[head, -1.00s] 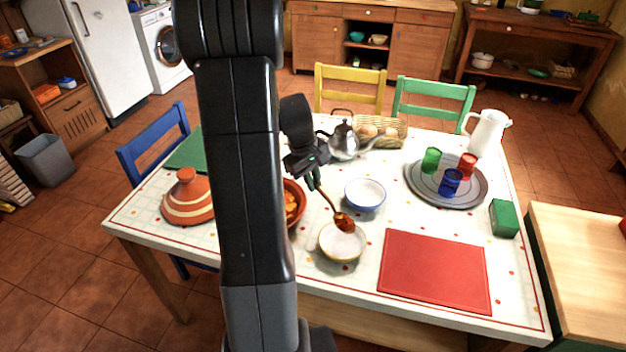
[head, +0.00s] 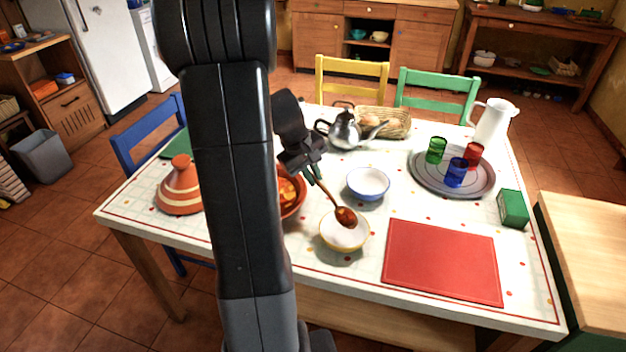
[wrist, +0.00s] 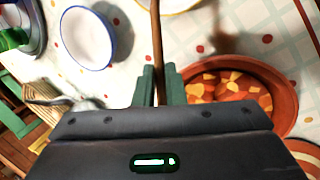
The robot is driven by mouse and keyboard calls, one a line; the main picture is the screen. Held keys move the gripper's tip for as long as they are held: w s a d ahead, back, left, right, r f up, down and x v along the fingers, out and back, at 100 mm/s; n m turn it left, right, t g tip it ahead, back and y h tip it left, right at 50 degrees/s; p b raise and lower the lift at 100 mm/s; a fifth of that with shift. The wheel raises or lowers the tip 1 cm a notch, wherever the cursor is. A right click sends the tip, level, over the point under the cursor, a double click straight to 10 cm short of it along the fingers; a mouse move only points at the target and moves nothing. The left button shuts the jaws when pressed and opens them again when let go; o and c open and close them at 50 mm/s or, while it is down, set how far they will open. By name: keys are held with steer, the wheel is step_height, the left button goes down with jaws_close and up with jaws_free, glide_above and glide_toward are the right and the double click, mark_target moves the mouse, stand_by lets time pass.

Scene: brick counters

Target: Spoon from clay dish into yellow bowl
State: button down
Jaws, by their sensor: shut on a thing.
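My gripper (head: 313,174) is shut on the handle of a wooden spoon (head: 330,198). The spoon slants down to the right, and its bowl, with reddish food on it, shows over the yellow bowl (head: 343,244); I cannot tell whether it touches. The yellow bowl is pale inside with a yellow rim. The clay dish (head: 299,205) holds orange-red stew and is partly hidden behind my arm. In the wrist view the spoon handle (wrist: 156,40) runs up between the green fingertips, and the clay dish (wrist: 287,100) is at the right.
A blue-rimmed bowl (head: 367,184) stands just behind the yellow bowl. A red mat (head: 442,262) lies to the right. A kettle (head: 345,131), bread basket (head: 392,122) and round tray (head: 424,184) with cups stand farther back. A clay lid (head: 180,188) is at the left.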

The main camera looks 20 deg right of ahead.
steer(key=shift+s+a+f+m+t+h+b, duration=0.1)
steer(key=shift+a+f+m+t+h+b, duration=0.6)
steer(key=shift+b, duration=2.3)
steer(key=shift+w+d+r+m+g+h+b, duration=0.2)
steer(key=shift+h+b, duration=1.1)
steer(key=shift+b, duration=1.75)
steer(key=shift+s+a+f+m+t+h+b, duration=0.3)
steer(key=shift+h+b, duration=0.7)
steer(key=shift+b, duration=2)
steer(key=m+h+b, duration=0.1)
steer(key=b, duration=0.3)
steer(key=m+h+b, duration=0.1)
steer(key=h+b, duration=0.1)
steer(key=b, duration=0.2)
steer(key=f+h+b, duration=0.1)
steer(key=h+b, duration=0.1)
steer(key=b, duration=0.2)
steer(key=shift+a+m, duration=0.4)
steer(key=shift+a+r+m+g+h+b, duration=0.15)
steer(key=shift+m+g+h+b, duration=0.2)
steer(key=shift+h+b, duration=0.65)
